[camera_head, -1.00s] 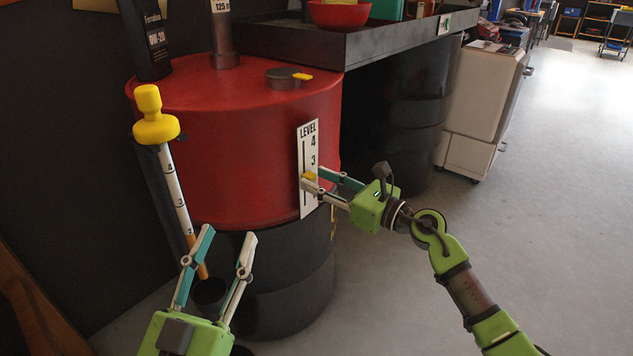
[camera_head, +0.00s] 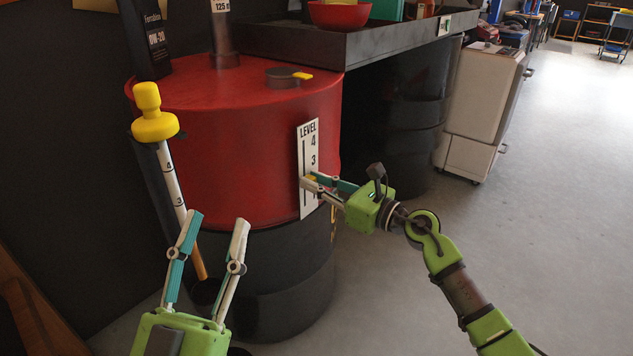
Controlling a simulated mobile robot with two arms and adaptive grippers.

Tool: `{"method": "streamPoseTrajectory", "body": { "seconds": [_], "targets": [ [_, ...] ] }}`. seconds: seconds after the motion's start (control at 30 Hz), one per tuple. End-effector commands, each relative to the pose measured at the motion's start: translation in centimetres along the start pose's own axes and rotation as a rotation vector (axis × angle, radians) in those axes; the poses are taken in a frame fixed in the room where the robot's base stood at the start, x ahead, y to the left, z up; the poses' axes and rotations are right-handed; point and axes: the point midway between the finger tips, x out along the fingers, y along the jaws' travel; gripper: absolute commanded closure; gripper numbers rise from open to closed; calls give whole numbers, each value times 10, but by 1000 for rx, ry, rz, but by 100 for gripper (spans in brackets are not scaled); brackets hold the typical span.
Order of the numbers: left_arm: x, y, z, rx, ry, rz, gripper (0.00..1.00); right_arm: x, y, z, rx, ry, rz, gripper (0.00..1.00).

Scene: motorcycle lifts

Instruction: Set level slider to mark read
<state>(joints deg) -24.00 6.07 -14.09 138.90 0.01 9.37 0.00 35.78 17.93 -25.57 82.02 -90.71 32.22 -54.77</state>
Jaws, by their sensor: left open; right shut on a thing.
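A white LEVEL plate (camera_head: 308,202) with a vertical slot and printed numbers is on the front of the red drum (camera_head: 235,165). Its small yellow slider (camera_head: 311,178) sits a little below the 3, partly hidden by fingers. My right gripper (camera_head: 308,182) is shut on the slider. A white dipstick (camera_head: 172,180) with a yellow handle (camera_head: 153,118) leans at the drum's left side. Its 4 and 3 marks show, and its lower end is orange. My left gripper (camera_head: 218,218) is open and empty, with its left finger in front of part of the stick.
A dark bottle (camera_head: 146,40) stands at the drum top's left, near a grey pipe and a cap with a yellow tab (camera_head: 288,77). A dark tray (camera_head: 370,40) with a red bowl is behind. A pale cabinet (camera_head: 475,120) stands at the right. The floor at right is clear.

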Motion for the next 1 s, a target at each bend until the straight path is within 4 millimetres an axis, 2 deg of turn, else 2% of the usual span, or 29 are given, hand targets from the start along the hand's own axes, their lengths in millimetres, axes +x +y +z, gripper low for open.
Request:
{"method": "streamPoseTrajectory", "body": {
  "seconds": [0.13,0.3,0.67,0.7,0.73,1.0],
  "targets": [
    [-4,3,-30,-7,154,6,59,0,0,-12,0,2,0,100],
    [-10,6,-53,-13,260,10,59,0,0,-17,1,2,1,100],
    [-11,6,-58,-14,281,11,59,0,0,-17,1,2,0,100],
    [-11,6,-58,-14,281,11,59,0,0,-17,1,2,0,75],
    [-11,6,-58,-14,281,11,59,0,0,-17,1,2,0,67],
    [-11,6,-58,-14,281,11,59,0,0,-16,0,2,0,65]
  ]
}}
